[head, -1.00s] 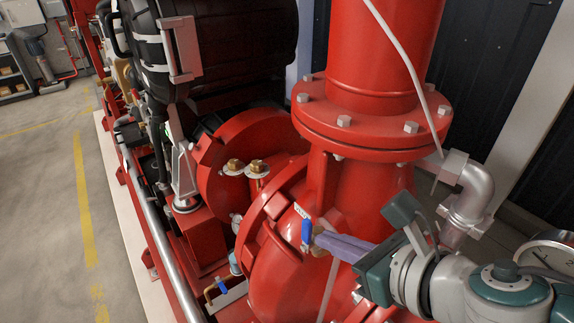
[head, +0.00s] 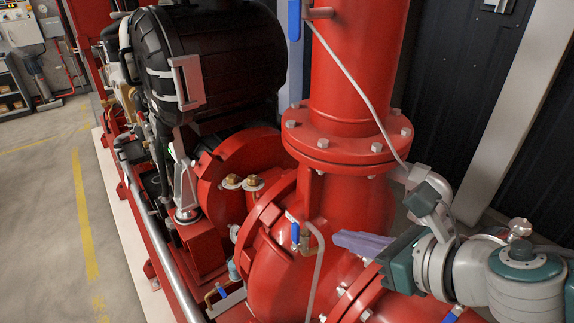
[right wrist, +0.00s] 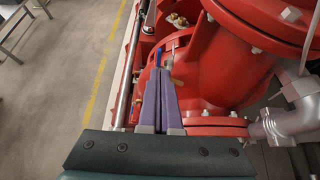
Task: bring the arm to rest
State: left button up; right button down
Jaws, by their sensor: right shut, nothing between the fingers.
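My right gripper (head: 338,239) has purple fingers and comes in from the right of the head view. Its fingers are shut with nothing between them. The tips point left toward a small valve with a blue handle (head: 295,233) on the red pump casing (head: 270,270), with a gap between tips and valve. In the right wrist view the shut fingers (right wrist: 161,72) point up the picture toward the same blue handle (right wrist: 158,57). My left gripper is in neither view.
A tall red flanged pipe (head: 355,70) rises behind the gripper. A grey elbow pipe (head: 430,183) is close behind my right wrist. A black cylinder-shaped housing (head: 220,60) stands at the back left. Open floor (head: 50,220) lies on the left.

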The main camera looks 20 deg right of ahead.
jog(key=s+r+n+g+h, duration=0.2)
jog(key=s+r+n+g, duration=0.15)
jog(key=s+n, duration=1)
jog(key=s+r+n+g+h, duration=0.2)
jog(key=s+r+n+g, duration=0.3)
jog(key=n, duration=1.6)
notch_tip(320, 180, up, 19)
jog(key=s+t+p, duration=0.1)
jog(key=s+p, duration=0.1)
jog(key=p, duration=1.9)
jog(key=shift+a+r+p, duration=0.15)
jog(key=shift+a+p, duration=0.15)
jog(key=shift+p, duration=0.05)
jog(key=shift+m, duration=0.25)
